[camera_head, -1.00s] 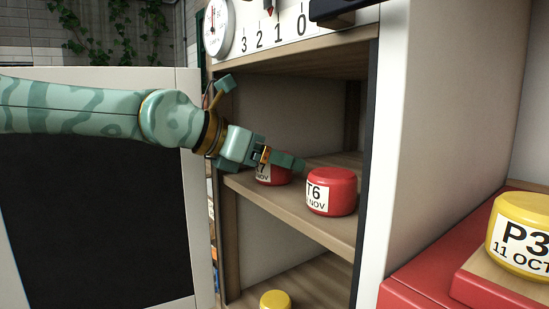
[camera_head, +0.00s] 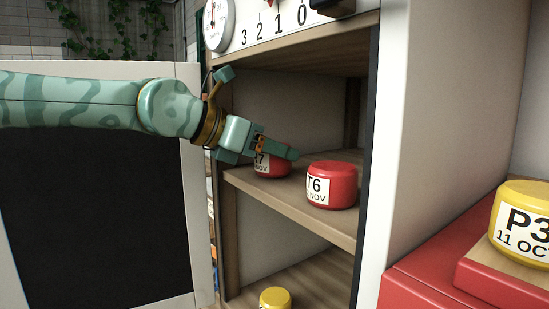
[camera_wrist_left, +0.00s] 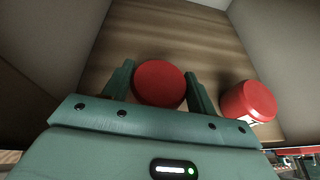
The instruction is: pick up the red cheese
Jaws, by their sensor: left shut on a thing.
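A red cheese (camera_head: 271,166) with a white label, partly covered, ending in 7 and NOV, is at the upper shelf board, toward the left. My left gripper (camera_head: 277,149) is shut on it, the fingers hiding its upper part. In the left wrist view this red cheese (camera_wrist_left: 159,83) sits between the two fingers. I cannot tell whether it touches the board. A second red cheese (camera_head: 332,184), marked T6 NOV, stands on the same board to the right, apart from the gripper; it also shows in the left wrist view (camera_wrist_left: 249,101). My right gripper is not in view.
The shelf board (camera_head: 290,205) has a side wall at left and a white post (camera_head: 385,150) at right. A yellow cheese (camera_head: 275,298) stands on the board below. Another yellow cheese (camera_head: 520,215), P3 11 OCT, stands at the right on a red-edged wooden block (camera_head: 500,290).

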